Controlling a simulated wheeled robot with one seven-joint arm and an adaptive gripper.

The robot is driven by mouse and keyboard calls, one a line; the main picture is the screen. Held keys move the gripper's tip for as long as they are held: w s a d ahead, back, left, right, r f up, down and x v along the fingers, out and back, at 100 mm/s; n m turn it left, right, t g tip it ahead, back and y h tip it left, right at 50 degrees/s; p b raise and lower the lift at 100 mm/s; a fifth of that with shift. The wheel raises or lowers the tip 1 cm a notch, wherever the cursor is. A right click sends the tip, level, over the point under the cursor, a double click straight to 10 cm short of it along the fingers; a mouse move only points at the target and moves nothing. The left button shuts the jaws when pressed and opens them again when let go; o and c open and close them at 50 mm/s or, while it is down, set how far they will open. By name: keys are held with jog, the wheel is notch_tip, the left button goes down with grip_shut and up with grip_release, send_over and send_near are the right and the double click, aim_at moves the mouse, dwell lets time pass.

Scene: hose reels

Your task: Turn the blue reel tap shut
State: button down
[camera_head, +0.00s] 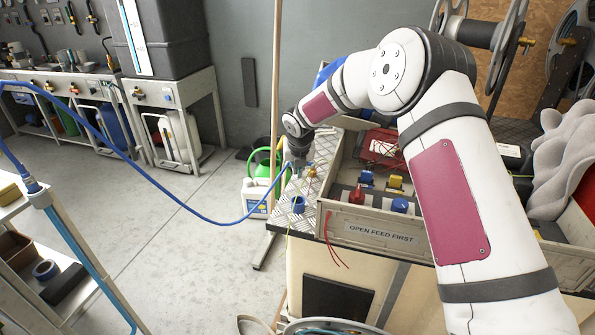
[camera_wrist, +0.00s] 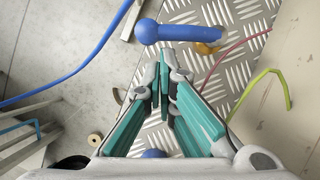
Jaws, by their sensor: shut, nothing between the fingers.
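A blue lever-like handle (camera_wrist: 180,33) with a rounded end lies across the top of the wrist view, over a brass part (camera_wrist: 207,48). It looks like the blue tap. My gripper (camera_wrist: 165,72) has teal fingers, shut and empty, with their tips just below the handle in the picture. I cannot tell whether they touch it. In the head view my gripper (camera_head: 298,158) points down over the metal tread plate (camera_head: 285,215), beside a small brass fitting (camera_head: 311,172). The blue handle is not clear there.
A crate labelled "OPEN FEED FIRST" (camera_head: 380,234) holds several coloured parts right of my gripper. A blue hose (camera_head: 165,195) sags across the left. A red wire (camera_wrist: 235,48) and a green-yellow wire (camera_wrist: 262,76) lie nearby. A white jug (camera_head: 256,197) stands on the floor.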

jog(key=shift+w+a+f+m+h+b, duration=0.1)
jog(key=shift+w+a+m+h+b, duration=0.4)
jog(key=shift+m, duration=0.4)
jog(key=m, duration=0.1)
jog(key=w+m+h+b, duration=0.1)
jog(key=m, duration=0.1)
jog(key=shift+w+a, duration=0.15)
jog(key=shift+w, duration=0.15)
